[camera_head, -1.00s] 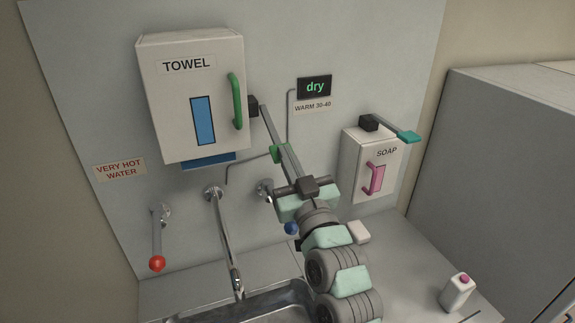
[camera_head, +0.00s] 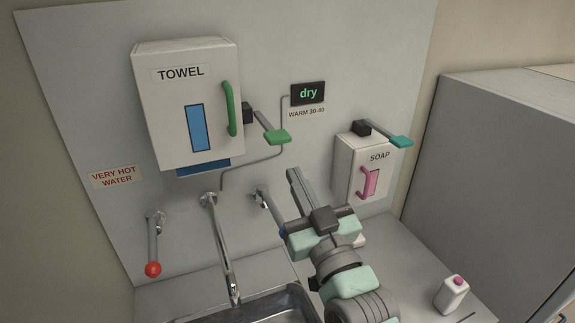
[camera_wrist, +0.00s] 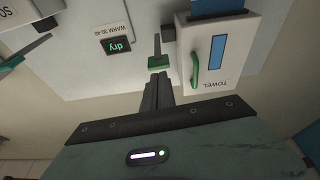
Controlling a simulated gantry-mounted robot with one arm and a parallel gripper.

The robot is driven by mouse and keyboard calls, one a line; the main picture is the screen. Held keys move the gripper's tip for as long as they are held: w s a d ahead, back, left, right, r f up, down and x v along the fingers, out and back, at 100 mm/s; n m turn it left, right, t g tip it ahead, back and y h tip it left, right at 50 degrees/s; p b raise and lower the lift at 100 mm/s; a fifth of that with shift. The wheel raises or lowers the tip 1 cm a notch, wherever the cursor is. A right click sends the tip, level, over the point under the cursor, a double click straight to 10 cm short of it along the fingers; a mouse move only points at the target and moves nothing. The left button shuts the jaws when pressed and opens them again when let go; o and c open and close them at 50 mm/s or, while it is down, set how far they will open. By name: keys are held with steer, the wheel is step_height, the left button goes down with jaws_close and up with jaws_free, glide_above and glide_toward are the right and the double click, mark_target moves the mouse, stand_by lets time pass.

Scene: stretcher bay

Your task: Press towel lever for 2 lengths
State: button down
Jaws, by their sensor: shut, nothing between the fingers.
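The white towel dispenser (camera_head: 155,110) hangs on the wall panel, with a green handle (camera_head: 230,109) and a blue window. Its lever, a grey rod with a green paddle (camera_head: 278,137), sticks out from a black block on the dispenser's right side. A strip of blue towel (camera_head: 203,167) shows under the dispenser. My gripper (camera_head: 294,176) is shut and empty, below the green paddle in the head view and apart from it. In the wrist view the shut fingertips (camera_wrist: 157,80) lie close to the paddle (camera_wrist: 158,62) in the picture.
A soap dispenser (camera_head: 347,160) with a teal-ended lever (camera_head: 400,141) is at right. A display reading "dry" (camera_head: 308,93) is between them. A red-knobbed tap lever (camera_head: 153,269), faucet (camera_head: 220,245) and sink (camera_head: 260,305) lie below. A bottle (camera_head: 452,294) stands on the counter.

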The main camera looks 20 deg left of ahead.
steer(key=v, duration=0.2)
steer(key=shift+s+d, duration=0.15)
steer(key=shift+s, duration=0.1)
steer(key=shift+r, duration=0.1)
stand_by(0.4)
step_height(320, 180, up, 12)
steer(key=w+m+g+h+p, duration=0.1)
steer(key=w+g+h+p, duration=0.1)
steer(key=p, duration=1.5)
steer(key=shift+d+g+h+p, duration=0.3)
steer(key=shift+d+g+h, duration=0.15)
steer(key=shift+g, duration=0.75)
steer(key=shift+a, duration=0.1)
